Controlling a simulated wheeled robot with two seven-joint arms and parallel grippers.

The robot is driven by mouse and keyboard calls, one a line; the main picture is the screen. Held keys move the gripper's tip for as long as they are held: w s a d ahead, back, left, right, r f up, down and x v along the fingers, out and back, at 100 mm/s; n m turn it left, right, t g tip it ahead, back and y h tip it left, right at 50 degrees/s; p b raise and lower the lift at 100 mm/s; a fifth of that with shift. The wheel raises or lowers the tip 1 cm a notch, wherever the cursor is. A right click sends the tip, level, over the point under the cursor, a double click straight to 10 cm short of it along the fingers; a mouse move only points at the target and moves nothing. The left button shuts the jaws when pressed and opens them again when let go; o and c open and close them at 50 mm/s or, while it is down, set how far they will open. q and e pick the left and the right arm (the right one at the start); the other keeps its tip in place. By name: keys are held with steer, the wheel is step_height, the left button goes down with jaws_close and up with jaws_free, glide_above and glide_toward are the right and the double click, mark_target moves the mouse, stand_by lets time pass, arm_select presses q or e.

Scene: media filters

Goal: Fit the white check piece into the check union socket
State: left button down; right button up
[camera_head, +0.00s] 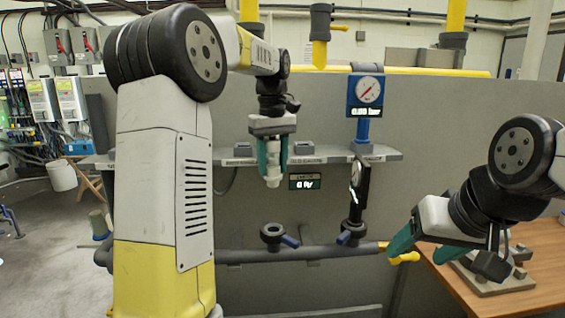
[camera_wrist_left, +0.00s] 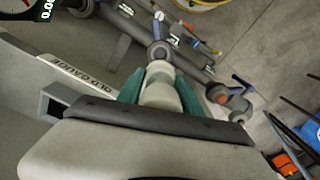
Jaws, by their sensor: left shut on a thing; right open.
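My left gripper (camera_head: 270,150) is shut on the white check piece (camera_head: 272,175) and holds it upright in the air in front of the grey panel. The piece also shows between the teal fingers in the left wrist view (camera_wrist_left: 161,92). Below it in the head view, a dark ring-shaped socket (camera_head: 272,231) with a blue lever sits on the grey pipe, apart from the piece. I cannot read a label naming it as the check union. In the left wrist view a socket (camera_wrist_left: 158,50) appears just beyond the piece's tip. My right gripper (camera_head: 402,246) is open and empty at the right.
A second fitting (camera_head: 352,232) with a blue lever and an upright black gauge (camera_head: 357,185) stands right of the socket. A labelled shelf (camera_head: 330,158) and a blue gauge (camera_head: 368,92) are behind. A wooden table (camera_head: 535,262) with a block fixture is at the right.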

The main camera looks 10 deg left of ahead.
arm_select(q)
steer(key=shift+f, duration=5.9)
steer(key=shift+f, duration=0.1)
steer(key=shift+f, duration=1.5)
steer(key=c, duration=0.7)
jaws_free()
steer(key=shift+f, duration=0.1)
